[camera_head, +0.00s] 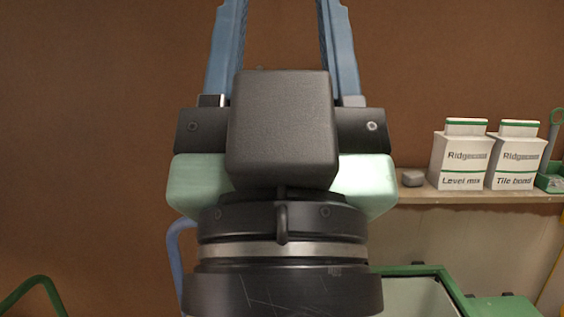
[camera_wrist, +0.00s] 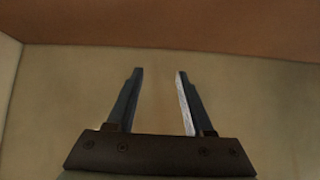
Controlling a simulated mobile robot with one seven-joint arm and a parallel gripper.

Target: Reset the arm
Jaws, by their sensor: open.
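My gripper (camera_head: 282,40) stands large in the middle of the head view, its two blue fingers pointing up and spread apart. The fingertips are cut off by the top edge of that view. In the wrist view my gripper (camera_wrist: 156,74) shows both fingers apart with only a plain beige surface between and behind them. Nothing is held. My wrist and the dark block on it hide what lies directly behind them in the head view.
A shelf (camera_head: 470,197) at the right holds a "Level mix" bag (camera_head: 458,158), a "Tile bond" bag (camera_head: 515,158), a small grey block (camera_head: 413,178) and a green tray (camera_head: 551,180). A green-framed object (camera_head: 425,272) stands below. The brown wall (camera_head: 95,130) at left is bare.

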